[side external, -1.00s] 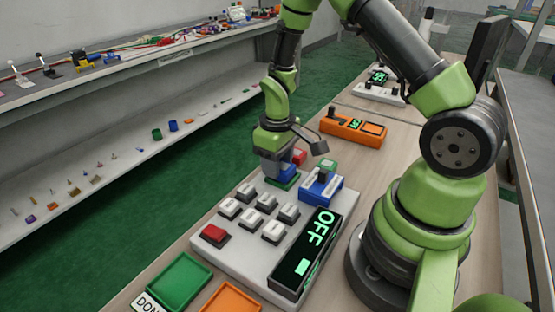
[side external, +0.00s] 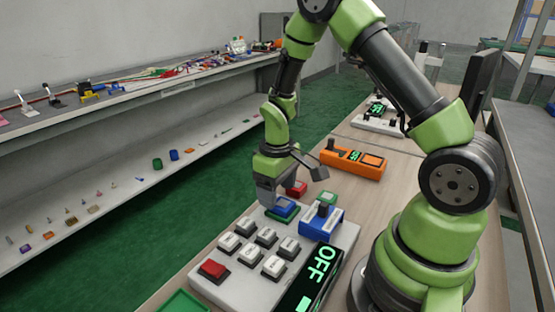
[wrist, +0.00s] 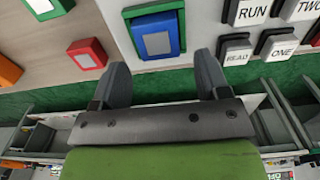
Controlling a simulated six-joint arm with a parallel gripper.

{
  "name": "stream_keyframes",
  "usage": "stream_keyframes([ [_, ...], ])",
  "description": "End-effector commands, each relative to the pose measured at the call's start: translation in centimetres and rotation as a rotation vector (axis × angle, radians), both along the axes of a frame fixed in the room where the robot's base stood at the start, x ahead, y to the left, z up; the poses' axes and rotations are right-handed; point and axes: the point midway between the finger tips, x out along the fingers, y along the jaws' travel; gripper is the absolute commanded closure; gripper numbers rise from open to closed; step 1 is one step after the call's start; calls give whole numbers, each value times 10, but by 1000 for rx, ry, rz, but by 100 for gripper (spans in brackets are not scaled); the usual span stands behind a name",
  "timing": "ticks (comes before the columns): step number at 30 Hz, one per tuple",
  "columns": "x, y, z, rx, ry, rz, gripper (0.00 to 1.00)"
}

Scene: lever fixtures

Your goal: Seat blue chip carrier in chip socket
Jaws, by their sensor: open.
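The blue chip carrier (side external: 284,206), with a pale square centre, lies in or on a dark green base (side external: 294,219) on the grey panel; I take this base for the chip socket. It also shows in the wrist view (wrist: 157,42), where green shows along its edge. I cannot tell how deep it sits. My gripper (side external: 266,199) is beside the carrier on its left in the side view. In the wrist view the two dark fingers (wrist: 161,68) are apart, with nothing between their tips, and the carrier lies beyond them.
A red piece (side external: 297,187) and a green piece (side external: 328,198) lie near the carrier. A blue lever box (side external: 321,221) stands close at right. An orange device (side external: 352,160) stands behind.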

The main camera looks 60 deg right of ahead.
Motion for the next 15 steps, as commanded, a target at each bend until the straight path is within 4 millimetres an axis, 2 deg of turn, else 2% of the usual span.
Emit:
stream_keyframes([
  [3,1,0,29,-2,-9,0,31],
  [9,1,0,73,-1,-7,-1,31],
  [15,0,0,100,0,-3,1,31],
])
